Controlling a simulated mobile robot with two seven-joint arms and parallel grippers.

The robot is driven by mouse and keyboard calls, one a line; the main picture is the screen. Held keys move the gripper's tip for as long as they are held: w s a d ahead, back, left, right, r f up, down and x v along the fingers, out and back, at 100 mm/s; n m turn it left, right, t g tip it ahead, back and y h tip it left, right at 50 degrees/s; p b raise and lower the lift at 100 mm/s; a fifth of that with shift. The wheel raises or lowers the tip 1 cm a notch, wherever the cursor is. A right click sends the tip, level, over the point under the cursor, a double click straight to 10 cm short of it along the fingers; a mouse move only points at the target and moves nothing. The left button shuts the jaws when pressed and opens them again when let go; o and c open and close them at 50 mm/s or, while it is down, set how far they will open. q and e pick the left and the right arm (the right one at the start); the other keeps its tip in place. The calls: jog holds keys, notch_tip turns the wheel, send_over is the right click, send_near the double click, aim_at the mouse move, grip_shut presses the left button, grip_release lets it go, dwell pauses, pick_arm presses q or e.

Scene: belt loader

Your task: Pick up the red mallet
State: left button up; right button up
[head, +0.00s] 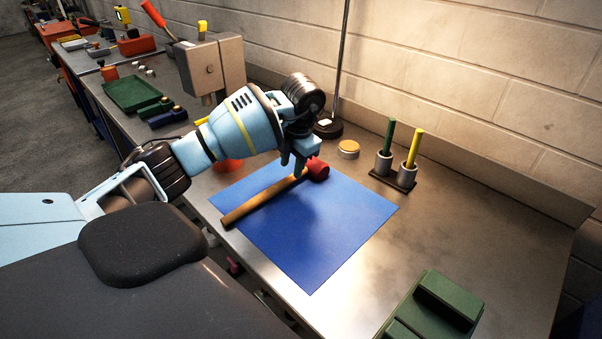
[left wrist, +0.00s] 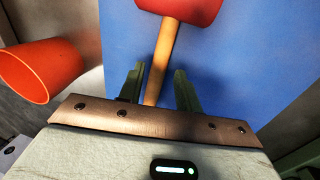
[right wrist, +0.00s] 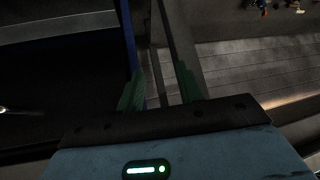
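The red mallet lies on a blue mat (head: 330,235) on the metal bench. Its red head (head: 318,169) is toward the back, and its wooden handle (head: 255,203) runs to the front left. My left gripper (head: 293,168) is above the handle near the head. In the left wrist view the fingers of the left gripper (left wrist: 158,88) are apart, with the handle (left wrist: 163,60) between them and the red head (left wrist: 182,8) beyond. I cannot tell if they touch it. My right gripper (right wrist: 158,90) is open and empty, away from the mat.
An orange cup (left wrist: 42,70) stands left of the mat, partly behind my left arm. A green block fixture (head: 432,310) sits at the front right. A holder with green and yellow sticks (head: 393,180) and a round tin (head: 348,148) stand behind. The right bench surface is clear.

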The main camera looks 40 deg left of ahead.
aim_at(291, 176)
pick_arm(q)
jog(key=shift+w+a+f, duration=0.1)
jog(key=shift+a+f, duration=0.1)
jog(key=shift+f, duration=1.05)
jog(key=shift+w+a+f, duration=0.1)
jog(key=shift+a+f, duration=0.1)
jog(key=shift+f, duration=1.05)
grip_shut()
